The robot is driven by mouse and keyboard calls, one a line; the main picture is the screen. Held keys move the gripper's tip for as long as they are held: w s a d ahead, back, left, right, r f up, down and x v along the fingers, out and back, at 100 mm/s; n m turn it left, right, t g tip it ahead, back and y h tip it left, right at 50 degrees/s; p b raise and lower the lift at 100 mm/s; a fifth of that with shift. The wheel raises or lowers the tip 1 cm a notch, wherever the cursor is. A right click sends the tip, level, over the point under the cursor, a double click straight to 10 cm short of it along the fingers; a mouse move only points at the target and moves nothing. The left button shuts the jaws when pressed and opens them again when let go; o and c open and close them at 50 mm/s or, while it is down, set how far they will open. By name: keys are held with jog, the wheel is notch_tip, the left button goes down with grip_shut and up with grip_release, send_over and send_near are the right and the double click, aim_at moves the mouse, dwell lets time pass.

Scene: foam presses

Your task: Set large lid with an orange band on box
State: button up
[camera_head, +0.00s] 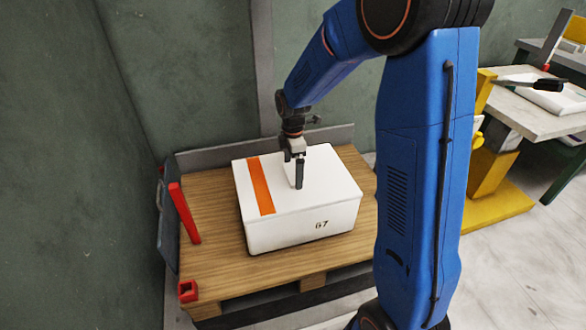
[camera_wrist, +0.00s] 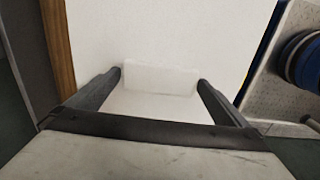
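The large white lid (camera_head: 235,176) has an orange band (camera_head: 261,186) across its left part. My gripper (camera_head: 299,186) points down at the middle of the lid. In the wrist view, my gripper's fingers (camera_wrist: 160,77) stand at both ends of the lid's raised white handle (camera_wrist: 160,79). No clear gap shows between the fingertips and the handle, so the gripper looks shut on it. The orange band is out of the wrist view.
The box stands on a wooden pallet (camera_head: 215,268). A red post (camera_head: 184,212) and a red corner piece (camera_head: 188,291) are at its left side. A grey wall is close behind. A workbench (camera_head: 545,108) with a yellow stand (camera_head: 490,190) is at the right. Bare wood shows left of the box.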

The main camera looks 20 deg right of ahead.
jog(key=shift+r, duration=0.1)
notch_tip(320, 180, up, 17)
dwell(0.6)
jog(key=shift+r, duration=0.1)
